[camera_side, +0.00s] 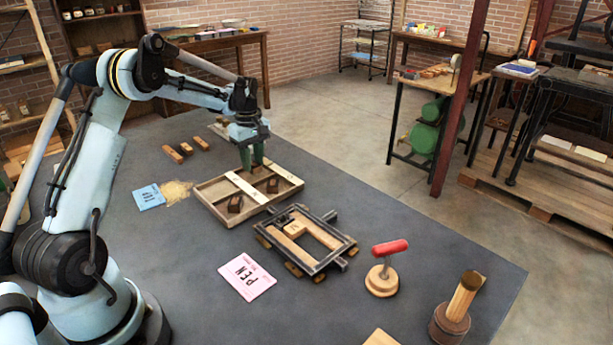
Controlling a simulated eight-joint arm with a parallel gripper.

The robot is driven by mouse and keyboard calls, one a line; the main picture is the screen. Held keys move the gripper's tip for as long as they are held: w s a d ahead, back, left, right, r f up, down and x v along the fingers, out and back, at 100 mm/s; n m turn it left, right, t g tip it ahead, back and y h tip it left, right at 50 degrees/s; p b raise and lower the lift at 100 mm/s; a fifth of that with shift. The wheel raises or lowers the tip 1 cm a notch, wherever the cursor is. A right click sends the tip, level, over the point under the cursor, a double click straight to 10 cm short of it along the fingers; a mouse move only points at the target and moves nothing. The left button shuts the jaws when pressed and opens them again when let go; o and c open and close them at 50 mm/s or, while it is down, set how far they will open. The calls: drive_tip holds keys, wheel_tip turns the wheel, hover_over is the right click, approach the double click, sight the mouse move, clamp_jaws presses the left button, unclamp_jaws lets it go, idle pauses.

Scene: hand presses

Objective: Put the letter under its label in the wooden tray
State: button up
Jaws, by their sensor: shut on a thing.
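The wooden tray (285,196) lies on the dark table, with a pale strip (242,184) across it that carries small labels, too small to read. Two dark letter blocks sit in the tray, one in the near-left part (235,204) and one towards the right (272,186). My gripper (252,164) points down at the far side of the tray, its green fingers low over it. It is shut on a letter, which is mostly hidden between the fingers. I cannot tell whether the letter touches the tray floor.
A black frame with wooden pieces (305,241) stands close in front of the tray. A pink PEN card (247,277), a red-handled tool (385,268) and a wooden-handled tool (457,306) lie nearer. A blue card (148,197) and several wooden blocks (186,149) are at left.

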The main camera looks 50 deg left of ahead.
sight(253, 163)
drive_tip(key=shift+f, duration=0.75)
drive_tip(key=shift+f, duration=0.1)
drive_tip(key=o, duration=1)
wheel_tip(253, 163, up, 11)
drive_tip(key=s+d+r+m+t, duration=0.2)
drive_tip(key=d+r+m, duration=0.3)
drive_tip(key=d, duration=0.3)
drive_tip(key=s+d+f+m+t, duration=0.1)
drive_tip(key=s+d+m, duration=0.3)
drive_tip(key=d, duration=0.1)
drive_tip(key=s+d+f+m+t, duration=0.1)
drive_tip(key=s+d+m+t, duration=0.1)
drive_tip(key=s+d+m, duration=0.2)
drive_tip(key=s+d+f+m+t, duration=0.1)
drive_tip(key=s+d+m+t, duration=0.1)
drive_tip(key=s+d+m, duration=0.3)
drive_tip(key=shift+d+f, duration=0.15)
drive_tip(key=shift+d, duration=0.65)
drive_tip(key=shift+d+f, duration=0.1)
drive_tip(key=shift+d, duration=0.7)
